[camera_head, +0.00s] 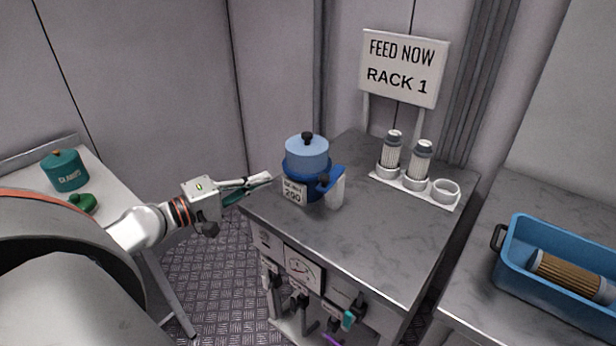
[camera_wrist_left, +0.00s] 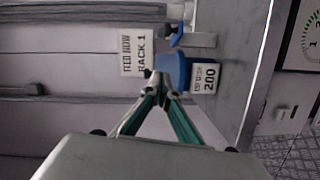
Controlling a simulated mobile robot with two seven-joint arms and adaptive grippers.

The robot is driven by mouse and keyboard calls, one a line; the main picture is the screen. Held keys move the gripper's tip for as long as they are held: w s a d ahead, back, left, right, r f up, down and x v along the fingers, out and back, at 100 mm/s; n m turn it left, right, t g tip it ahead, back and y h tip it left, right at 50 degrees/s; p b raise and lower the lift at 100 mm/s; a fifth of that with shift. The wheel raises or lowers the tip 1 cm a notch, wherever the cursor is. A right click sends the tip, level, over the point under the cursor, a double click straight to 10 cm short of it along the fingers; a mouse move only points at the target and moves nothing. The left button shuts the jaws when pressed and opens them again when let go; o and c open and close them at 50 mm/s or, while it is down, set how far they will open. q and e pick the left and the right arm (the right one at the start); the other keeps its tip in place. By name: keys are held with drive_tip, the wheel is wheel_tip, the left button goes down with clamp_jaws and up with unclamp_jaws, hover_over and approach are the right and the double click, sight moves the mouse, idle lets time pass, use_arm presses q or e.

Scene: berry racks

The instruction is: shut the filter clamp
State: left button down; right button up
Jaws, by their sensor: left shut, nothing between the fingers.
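The blue filter housing (camera_head: 306,160) stands on the grey cabinet top, with a light blue lid, a black knob and a label reading 200. Its blue clamp lever (camera_head: 332,178) sticks out on the right side, angled upward, beside a white upright piece (camera_head: 337,193). I cannot tell how far the clamp is closed. My left gripper (camera_head: 268,178) is shut and empty, just left of the housing and apart from it. In the left wrist view, the shut fingertips (camera_wrist_left: 162,80) point toward the blue housing (camera_wrist_left: 174,66) and its label. My right gripper is not in view.
A white rack (camera_head: 416,185) at the back right holds two filters and an empty ring. A sign reads RACK 1. A blue crate (camera_head: 508,262) with a pleated filter stands far right. A green canister (camera_head: 65,171) stands on the left table. The cabinet's front top is clear.

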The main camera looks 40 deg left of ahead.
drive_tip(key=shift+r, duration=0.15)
use_arm(q)
drive_tip(key=w+d+f+p, duration=0.1)
drive_tip(key=w+d+p, duration=0.5)
drive_tip(key=w, duration=0.3)
drive_tip(key=shift+d, duration=0.45)
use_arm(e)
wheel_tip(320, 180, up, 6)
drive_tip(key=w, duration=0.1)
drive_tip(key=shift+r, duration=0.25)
use_arm(q)
drive_tip(key=shift+w+d+f, duration=0.1)
drive_tip(key=shift+w, duration=0.05)
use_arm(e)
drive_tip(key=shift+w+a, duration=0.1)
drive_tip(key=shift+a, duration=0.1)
